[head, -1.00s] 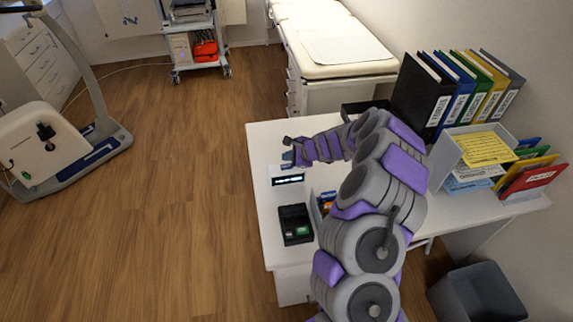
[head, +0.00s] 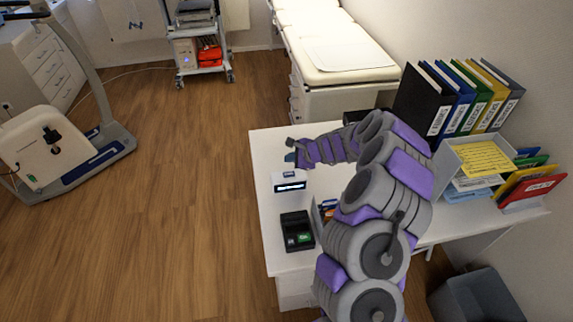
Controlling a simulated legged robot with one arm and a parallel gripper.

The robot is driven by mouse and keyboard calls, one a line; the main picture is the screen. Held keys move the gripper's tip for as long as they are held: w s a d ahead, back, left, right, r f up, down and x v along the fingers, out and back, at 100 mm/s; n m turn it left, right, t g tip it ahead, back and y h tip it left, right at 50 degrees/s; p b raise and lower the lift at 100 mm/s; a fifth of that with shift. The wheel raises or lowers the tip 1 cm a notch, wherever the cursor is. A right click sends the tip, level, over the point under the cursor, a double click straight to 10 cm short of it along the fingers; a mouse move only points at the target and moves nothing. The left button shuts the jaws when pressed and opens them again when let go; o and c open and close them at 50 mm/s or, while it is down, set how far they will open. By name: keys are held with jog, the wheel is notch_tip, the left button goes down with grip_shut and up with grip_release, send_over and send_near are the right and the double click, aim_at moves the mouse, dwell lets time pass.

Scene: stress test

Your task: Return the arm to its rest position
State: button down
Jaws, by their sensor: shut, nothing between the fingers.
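My arm, grey with purple panels, rises from the lower middle of the head view and bends left over the white desk (head: 262,150). My gripper (head: 291,150) is at the far left end of the arm, above the desk's left part. It is small in the picture and looks shut, with nothing seen held in it. Just below it in the picture is a small white device with a lit display (head: 290,187). A gap shows between my gripper and the display. My arm hides much of the desk's middle.
A black card terminal (head: 297,231) stands on the desk's front left. Binders (head: 425,103), a paper tray (head: 450,165) and coloured folders (head: 530,187) fill the right side. An examination bed (head: 340,50) stands behind. A bin (head: 475,297) is at lower right.

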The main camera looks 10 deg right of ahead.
jog(key=s+a+r+n+g+y, duration=0.2)
jog(key=s+a+r+n, duration=0.35)
jog(key=a+r, duration=0.45)
jog(key=s+a+r+n+g, duration=0.1)
jog(key=s+a+r+n, duration=0.1)
jog(key=s+r+n, duration=0.3)
jog(key=s+a+r+n+g, duration=0.1)
jog(key=s+a+r+g, duration=0.2)
jog(key=s, duration=0.5)
jog(key=s+d+r+n+h, duration=0.1)
jog(key=s+r+n, duration=0.1)
jog(key=s, duration=0.5)
jog(key=s+d+r+n+h, duration=0.1)
jog(key=s+r+n, duration=0.1)
jog(key=s, duration=0.4)
jog(key=s+d+n+g+h, duration=0.1)
jog(key=s+d+h, duration=0.2)
jog(key=s+d, duration=0.3)
jog(key=s+d+n+g+h, duration=0.1)
jog(key=s+d, duration=0.5)
jog(key=s, duration=0.8)
jog(key=shift+s+d+f+n+g+h, duration=0.15)
jog(key=shift+d+f+n+g+h, duration=0.25)
jog(key=shift+h, duration=0.7)
jog(key=shift+a+n, duration=0.25)
